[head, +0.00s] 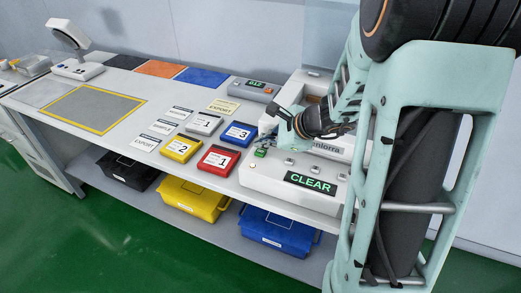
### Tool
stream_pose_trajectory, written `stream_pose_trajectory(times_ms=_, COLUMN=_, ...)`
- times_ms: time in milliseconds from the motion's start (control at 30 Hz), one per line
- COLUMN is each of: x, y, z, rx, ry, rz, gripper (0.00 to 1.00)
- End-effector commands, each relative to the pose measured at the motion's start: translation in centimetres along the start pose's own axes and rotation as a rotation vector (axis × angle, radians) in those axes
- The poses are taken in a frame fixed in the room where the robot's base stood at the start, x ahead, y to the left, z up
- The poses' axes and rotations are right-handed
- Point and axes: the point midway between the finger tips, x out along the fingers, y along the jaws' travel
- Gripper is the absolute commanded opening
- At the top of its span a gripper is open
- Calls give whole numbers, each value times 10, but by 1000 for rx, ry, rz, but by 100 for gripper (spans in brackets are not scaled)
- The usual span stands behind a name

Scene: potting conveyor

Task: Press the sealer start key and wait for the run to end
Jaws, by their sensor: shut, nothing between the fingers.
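The sealer (270,178) is a white machine at the right end of the bench, partly hidden behind my arm. Its front display (310,183) reads CLEAR in green letters. A small green key (261,152) sits on the left of its top panel, with several grey keys to its right. My gripper (266,140) is shut and empty, with its fingertips close above the green key. I cannot tell whether they touch it.
Grey, yellow (181,149), red (218,159) and blue (239,134) boxes stand left of the sealer, beside several label cards. A small device (254,88) with a green display stands behind. Bins sit on the lower shelf. The yellow-framed area (95,109) is clear.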

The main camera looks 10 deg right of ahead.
Motion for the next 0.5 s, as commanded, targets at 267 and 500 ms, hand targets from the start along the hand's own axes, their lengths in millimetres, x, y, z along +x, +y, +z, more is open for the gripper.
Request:
stream_pose_trajectory(times_ms=267, x=-5, y=-4, z=4, rx=0, ry=0, rz=-1, gripper=0)
stream_pose_trajectory(times_ms=500, x=-22, y=-16, z=16, rx=-1, ry=0, rz=0, gripper=0)
